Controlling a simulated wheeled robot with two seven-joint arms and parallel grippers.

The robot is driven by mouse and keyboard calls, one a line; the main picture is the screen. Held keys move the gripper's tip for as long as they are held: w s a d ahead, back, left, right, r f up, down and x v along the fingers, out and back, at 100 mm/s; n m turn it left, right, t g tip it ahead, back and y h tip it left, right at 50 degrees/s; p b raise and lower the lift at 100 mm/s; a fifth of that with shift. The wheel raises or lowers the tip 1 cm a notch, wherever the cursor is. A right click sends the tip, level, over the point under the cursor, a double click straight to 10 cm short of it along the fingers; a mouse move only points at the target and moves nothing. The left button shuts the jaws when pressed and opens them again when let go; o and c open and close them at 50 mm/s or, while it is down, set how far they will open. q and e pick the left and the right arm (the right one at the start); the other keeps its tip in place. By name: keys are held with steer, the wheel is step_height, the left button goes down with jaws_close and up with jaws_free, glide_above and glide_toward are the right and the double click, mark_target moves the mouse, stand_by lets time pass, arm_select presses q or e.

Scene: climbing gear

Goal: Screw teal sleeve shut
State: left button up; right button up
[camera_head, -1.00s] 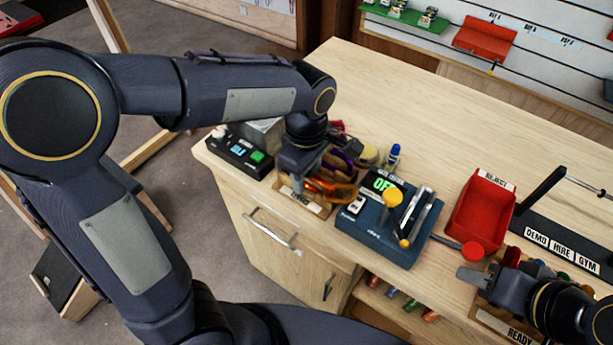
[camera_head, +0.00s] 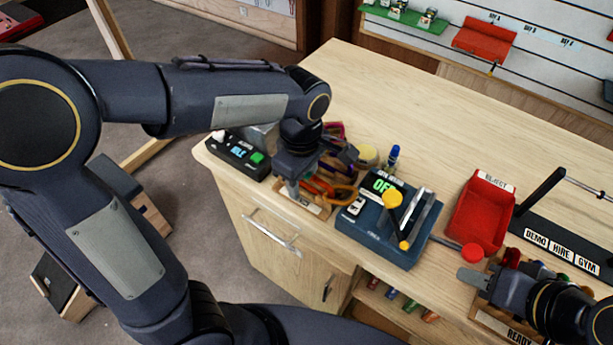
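My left gripper (camera_head: 291,187) points down over a wooden tray (camera_head: 312,207) of carabiners at the near left part of the bench. An orange carabiner (camera_head: 340,194) lies to the right of its fingers, and a red one (camera_head: 334,128) shows behind the wrist. I cannot make out a teal sleeve; my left wrist hides part of the tray. Whether the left fingers hold anything is unclear. My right gripper (camera_head: 472,278) is low over the READY tray (camera_head: 497,324) at the lower right; its finger gap cannot be seen.
A blue tester (camera_head: 372,238) with a yellow knob stands between the grippers. A black box with a green button (camera_head: 238,155) sits at the left corner. A red reject bin (camera_head: 483,212) and black DEMO/HIRE/GYM rack (camera_head: 560,246) stand right. The back of the bench is clear.

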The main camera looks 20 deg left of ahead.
arm_select(q)
steer(key=shift+r+p, duration=1.1)
steer(key=shift+r, duration=0.2)
steer(key=shift+w+d, duration=0.2)
steer(key=shift+w, duration=0.4)
steer(key=shift+f, duration=0.1)
steer(key=shift+d+f+b, duration=0.1)
steer(key=shift+f+b, duration=0.85)
steer(key=shift+f, duration=0.4)
steer(key=shift+s+a, duration=0.25)
steer(key=shift+s, duration=0.4)
steer(key=shift+r, duration=0.2)
